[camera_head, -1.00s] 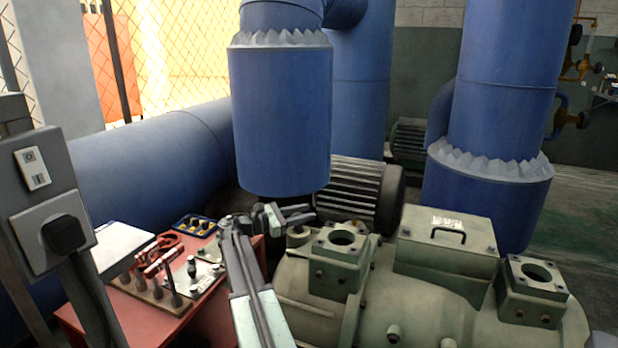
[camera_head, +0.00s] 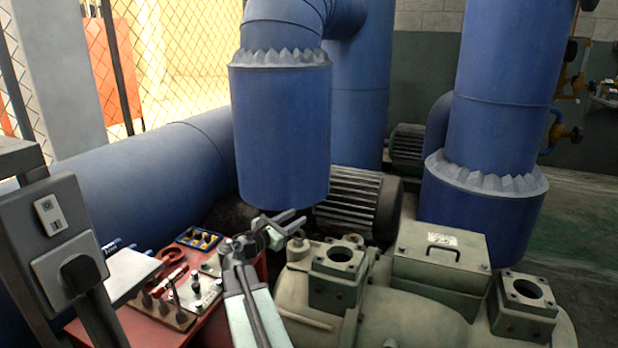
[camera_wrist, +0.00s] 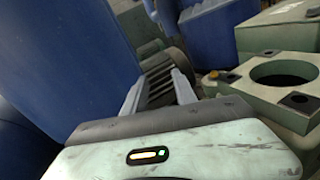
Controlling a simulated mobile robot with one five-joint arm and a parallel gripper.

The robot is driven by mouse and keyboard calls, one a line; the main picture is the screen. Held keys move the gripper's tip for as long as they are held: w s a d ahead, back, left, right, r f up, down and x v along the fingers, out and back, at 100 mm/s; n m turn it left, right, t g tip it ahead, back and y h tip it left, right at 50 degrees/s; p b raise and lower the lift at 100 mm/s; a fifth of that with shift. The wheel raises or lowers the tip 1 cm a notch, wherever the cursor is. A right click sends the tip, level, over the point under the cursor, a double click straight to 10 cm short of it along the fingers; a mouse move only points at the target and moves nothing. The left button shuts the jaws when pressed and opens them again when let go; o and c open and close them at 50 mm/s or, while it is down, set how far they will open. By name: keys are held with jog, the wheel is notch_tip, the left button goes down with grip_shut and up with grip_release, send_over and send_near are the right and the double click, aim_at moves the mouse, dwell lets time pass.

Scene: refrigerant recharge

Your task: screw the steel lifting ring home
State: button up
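My gripper (camera_head: 298,219) is held out over the left end of the pale green compressor (camera_head: 410,305), in front of the hanging blue pipe. In the wrist view its two fingers (camera_wrist: 159,80) are spread apart with nothing seen between them. A small ring-like piece (camera_head: 297,240) stands on the compressor's left end, just below the fingertips in the head view. It looks like the lifting ring, but it is too small to tell how it is seated. In the wrist view, a small yellowish fitting (camera_wrist: 212,76) shows right of the fingers.
A red bench (camera_head: 150,335) at the lower left holds a wooden block of tools (camera_head: 160,308), red tools and a blue tray (camera_head: 198,238). A large blue pipe (camera_head: 280,130) hangs close behind my gripper. A square flange (camera_head: 338,262) stands to the right. A grey switch box (camera_head: 65,235) is at far left.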

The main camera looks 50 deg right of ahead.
jog(key=s+d+r+m+g+y+p, duration=0.1)
jog(key=d+r+y+p, duration=0.4)
jog(key=p, duration=1.1)
notch_tip(320, 180, up, 3)
jog(key=shift+s+d+r+g, duration=0.1)
jog(key=shift+s+d+g, duration=0.1)
jog(key=shift+s+g, duration=0.3)
jog(key=shift+s, duration=0.1)
jog(key=shift+m, duration=0.3)
